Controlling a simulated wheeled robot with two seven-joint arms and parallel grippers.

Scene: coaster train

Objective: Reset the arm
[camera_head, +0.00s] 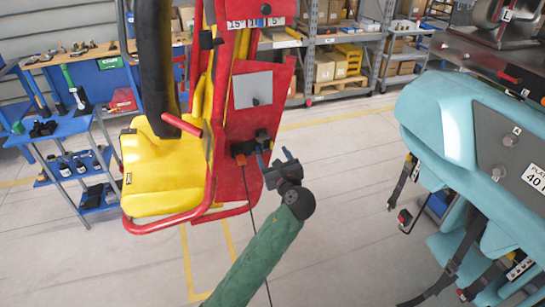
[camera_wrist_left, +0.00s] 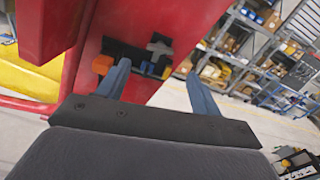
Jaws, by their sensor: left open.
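My left gripper (camera_head: 275,163) is in the middle of the head view, at the end of an arm in a green sleeve. It is beside the red side panel (camera_head: 230,135) of a yellow coaster seat (camera_head: 150,170). In the left wrist view its two blue-grey fingers (camera_wrist_left: 158,90) are spread apart with nothing between them. Beyond them, a black fitting (camera_wrist_left: 130,55) with an orange part and a grey cross-shaped piece sits on the red panel. The fitting also shows in the head view (camera_head: 243,148). I cannot tell whether a finger touches it. My right gripper is not in view.
A teal seat unit (camera_head: 455,125) with hanging black straps stands at the right. A blue tool cart (camera_head: 62,128) is at the left. Shelves with boxes (camera_head: 340,62) line the back. The grey floor (camera_head: 345,200) between the seats is clear.

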